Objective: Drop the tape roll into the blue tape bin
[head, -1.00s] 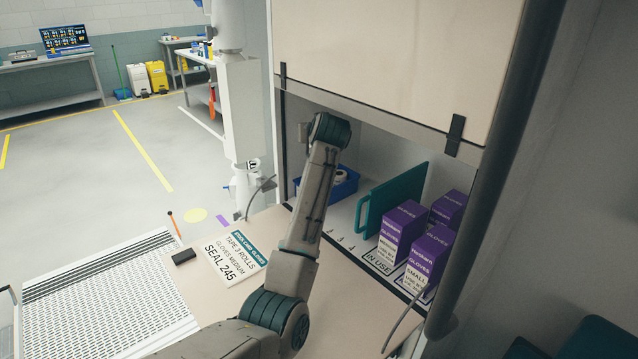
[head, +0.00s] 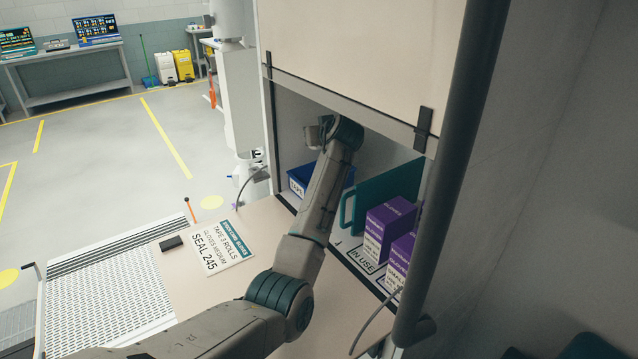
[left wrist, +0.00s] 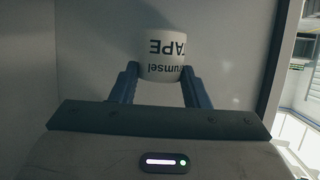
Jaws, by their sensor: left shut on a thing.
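The tape roll (left wrist: 166,55) is white with dark lettering, upside down in the left wrist view, between my left gripper's two fingers (left wrist: 160,80). My left gripper (head: 322,131) is shut on it. In the head view the gripper is inside the open cabinet, above the blue tape bin (head: 297,186). The bin stands on the cabinet shelf with a white TAPE label on its front. My forearm covers part of the bin, and I cannot see its contents now. My right gripper is not in view.
A teal upright panel (head: 388,194) stands right of the bin, with purple glove boxes (head: 385,230) beside it. The raised cabinet door (head: 365,50) hangs above the opening. A printed card (head: 217,247) and a small black object (head: 171,243) lie on the counter in front.

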